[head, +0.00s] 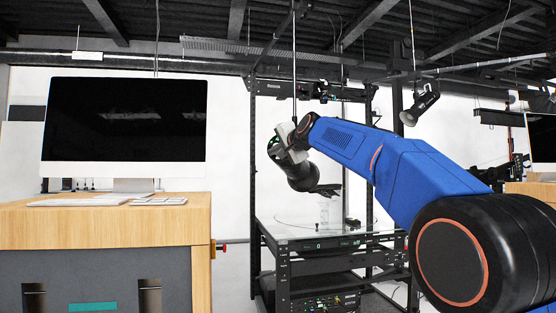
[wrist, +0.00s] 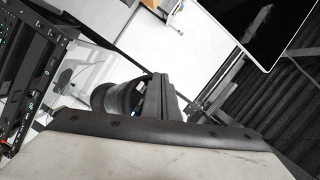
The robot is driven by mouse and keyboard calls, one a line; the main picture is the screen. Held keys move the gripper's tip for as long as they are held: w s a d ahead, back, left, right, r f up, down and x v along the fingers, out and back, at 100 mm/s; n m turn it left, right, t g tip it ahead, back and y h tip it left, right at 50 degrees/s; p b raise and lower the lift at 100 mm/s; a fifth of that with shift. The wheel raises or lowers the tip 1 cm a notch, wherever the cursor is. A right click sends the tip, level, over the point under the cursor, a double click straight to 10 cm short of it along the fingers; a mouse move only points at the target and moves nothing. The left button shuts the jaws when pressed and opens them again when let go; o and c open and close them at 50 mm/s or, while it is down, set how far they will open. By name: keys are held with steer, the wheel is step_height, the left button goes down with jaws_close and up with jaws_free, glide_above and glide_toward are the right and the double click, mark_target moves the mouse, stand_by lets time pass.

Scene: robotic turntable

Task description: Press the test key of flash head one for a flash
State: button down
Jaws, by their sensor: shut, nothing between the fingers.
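A dark flash head (head: 420,103) with a round reflector hangs at the upper right of the rack in the head view. I cannot tell which number it carries, and its test key is too small to make out. My gripper (head: 334,190) is shut and empty, in front of the rack, above the turntable and apart from the hanging flash head. In the wrist view a dark round-ended body (wrist: 113,97) with small blue lights beside it stands close by; I cannot tell whether it is a flash head.
A monitor (head: 124,118) and keyboard (head: 78,201) stand on a wooden desk (head: 100,226) at left. A dark lamp-like unit (head: 322,91) hangs from the rack top.

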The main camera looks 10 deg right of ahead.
steer(key=shift+w+d+f, duration=0.25)
steer(key=shift+w+d, duration=0.2)
steer(key=shift+w, duration=0.2)
steer(key=shift+w+d+f, duration=0.25)
steer(key=shift+w+d, duration=0.15)
steer(key=shift+w, duration=0.2)
steer(key=shift+w+d, duration=0.1)
steer(key=shift+w, duration=0.05)
stand_by(1.2)
steer(key=shift+w+d+f, duration=0.1)
steer(key=shift+w+f, duration=0.05)
steer(key=shift+w, duration=0.05)
steer(key=shift+w+d+f, duration=0.1)
steer(key=shift+w+d, duration=0.1)
steer(key=shift+w, duration=0.05)
stand_by(0.9)
stand_by(0.3)
steer(key=shift+s+a+r, duration=0.25)
steer(key=shift+s+a, duration=0.15)
steer(key=shift+s, duration=0.2)
steer(key=shift+s+a+r, duration=0.25)
steer(key=shift+s+a, duration=0.2)
steer(key=shift+s, duration=0.2)
steer(key=shift+s+a+r, duration=0.3)
steer(key=shift+s+a, duration=0.1)
steer(key=shift+s, duration=0.3)
steer(key=shift+s+a+r, duration=0.25)
steer(key=shift+s+a, duration=0.2)
steer(key=shift+s, duration=0.2)
